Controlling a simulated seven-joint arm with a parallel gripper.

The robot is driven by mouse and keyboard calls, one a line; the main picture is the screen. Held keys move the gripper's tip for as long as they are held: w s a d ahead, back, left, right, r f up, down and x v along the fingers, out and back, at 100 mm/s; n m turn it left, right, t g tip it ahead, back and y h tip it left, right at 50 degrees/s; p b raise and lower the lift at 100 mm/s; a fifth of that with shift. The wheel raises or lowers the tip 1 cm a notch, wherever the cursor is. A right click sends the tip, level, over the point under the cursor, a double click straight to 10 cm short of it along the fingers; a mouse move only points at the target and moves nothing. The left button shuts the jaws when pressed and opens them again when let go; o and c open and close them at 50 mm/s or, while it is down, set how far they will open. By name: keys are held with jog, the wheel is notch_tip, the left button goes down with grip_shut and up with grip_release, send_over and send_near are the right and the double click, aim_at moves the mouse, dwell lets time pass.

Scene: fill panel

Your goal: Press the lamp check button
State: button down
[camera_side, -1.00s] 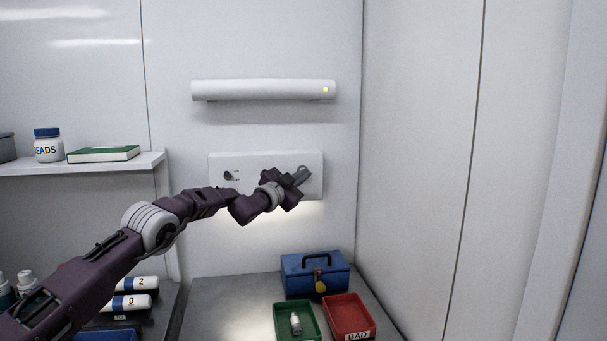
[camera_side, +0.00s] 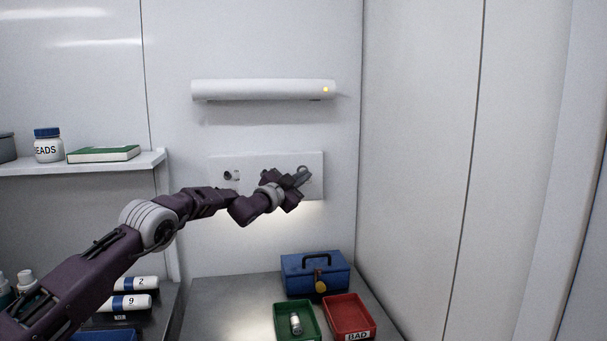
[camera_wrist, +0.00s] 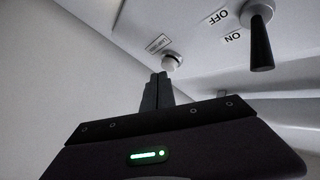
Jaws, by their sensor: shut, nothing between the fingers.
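The lamp check button (camera_wrist: 172,61) is a round, pale button on the panel, beside a small printed label (camera_wrist: 158,43) in the wrist view. My gripper (camera_wrist: 160,76) is shut and empty. Its fingertips are just below the button in the wrist view; I cannot tell whether they touch it. In the side view my gripper (camera_side: 302,176) is in front of the right part of the white panel (camera_side: 222,190), and my arm hides the button there.
A black lever (camera_wrist: 260,42) with OFF and ON marks is beside the button. A white lamp tube (camera_side: 260,90) with a yellow light is above the panel. Below are a blue box (camera_side: 300,277), a green tray (camera_side: 281,322) and a red tray (camera_side: 350,309).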

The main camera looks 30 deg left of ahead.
jog(key=shift+s+d, duration=0.25)
jog(key=shift+s, duration=0.05)
jog(key=s+d, duration=0.3)
jog(key=shift+s+d, duration=0.25)
dwell(0.3)
jog(key=shift+r, duration=0.15)
dwell(0.5)
